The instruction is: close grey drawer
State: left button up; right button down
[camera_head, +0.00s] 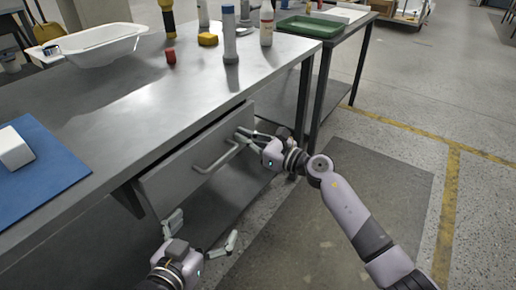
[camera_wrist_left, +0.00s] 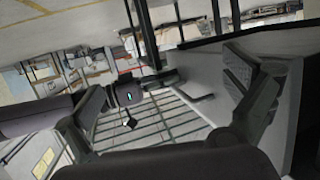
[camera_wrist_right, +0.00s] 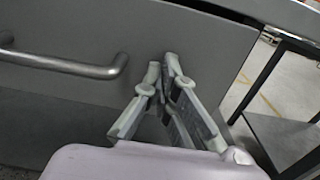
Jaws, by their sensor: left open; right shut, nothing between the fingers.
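The grey drawer (camera_head: 180,178) sits under the metal table top, with a bar handle (camera_head: 216,158) on its front. A dark gap shows along its top edge, so it stands a little open. My right gripper (camera_head: 240,132) is shut and empty, its fingertips at the drawer front right of the handle. In the right wrist view the shut fingers (camera_wrist_right: 167,62) point at the drawer front (camera_wrist_right: 200,45), beside the handle (camera_wrist_right: 85,68); I cannot tell if they touch. My left gripper (camera_head: 205,232) is open and empty, low in front of the drawer's left part.
The metal table (camera_head: 130,95) carries a white bathtub shell (camera_head: 105,45), a blue mat (camera_head: 35,170) with a white block, and several bottles. A second table with a green tray (camera_head: 312,27) stands behind. The floor at right is clear.

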pick_arm(q)
notch_tip(320, 180, up, 6)
jog(key=w+d+t+h+b, duration=0.1)
jog(key=t, duration=0.2)
jog(key=shift+d+r+t+h, duration=0.25)
jog(key=shift+d+t+h, duration=0.05)
jog(key=shift+t, duration=0.1)
pick_arm(e)
jog(key=x, duration=0.2)
jog(key=shift+w+a+r, duration=0.15)
jog(key=shift+a+r, duration=0.1)
jog(key=shift+r, duration=0.1)
jog(key=shift+d, duration=0.1)
